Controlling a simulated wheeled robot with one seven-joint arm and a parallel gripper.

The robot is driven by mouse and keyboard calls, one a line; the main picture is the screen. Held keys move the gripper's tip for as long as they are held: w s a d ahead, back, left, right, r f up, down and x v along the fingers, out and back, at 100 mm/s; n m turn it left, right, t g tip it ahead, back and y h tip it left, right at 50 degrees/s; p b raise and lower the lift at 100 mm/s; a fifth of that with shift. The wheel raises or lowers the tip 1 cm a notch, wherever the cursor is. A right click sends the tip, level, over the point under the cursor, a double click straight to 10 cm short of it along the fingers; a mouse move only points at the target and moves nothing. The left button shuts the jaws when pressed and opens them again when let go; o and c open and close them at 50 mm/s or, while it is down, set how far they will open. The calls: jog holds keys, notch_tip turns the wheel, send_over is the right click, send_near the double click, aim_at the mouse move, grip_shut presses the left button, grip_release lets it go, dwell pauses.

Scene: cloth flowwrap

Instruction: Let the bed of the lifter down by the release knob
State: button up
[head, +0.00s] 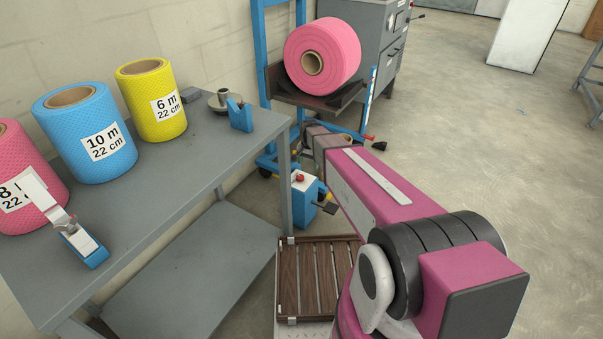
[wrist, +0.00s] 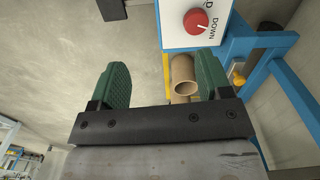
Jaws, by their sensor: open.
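The lifter (head: 259,45) is a blue frame against the wall in the head view. Its dark bed (head: 346,93) is raised and bears a large pink roll (head: 338,42) lying on its side. The release knob (head: 300,177) is red, on the white top of a blue box low on the lifter. In the wrist view the red knob (wrist: 195,21) sits on a white panel marked DOWN. My gripper (wrist: 164,78) is open and empty, with green fingers apart. The knob lies beyond the right fingertip, not between the fingers. In the head view my arm hides the gripper's fingers.
A grey table (head: 212,150) at left carries blue (head: 85,165), yellow (head: 139,125) and pink (head: 55,205) rolls. A slatted wooden rack (head: 308,280) is beside my arm. A cardboard tube (wrist: 183,75) shows beyond my fingers.

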jog(key=m, duration=0.1)
send_over(300, 177)
notch_tip(300, 177, down, 3)
notch_tip(300, 177, down, 10)
jog(key=shift+f, duration=0.25)
dwell(0.4)
jog(key=c, duration=0.9)
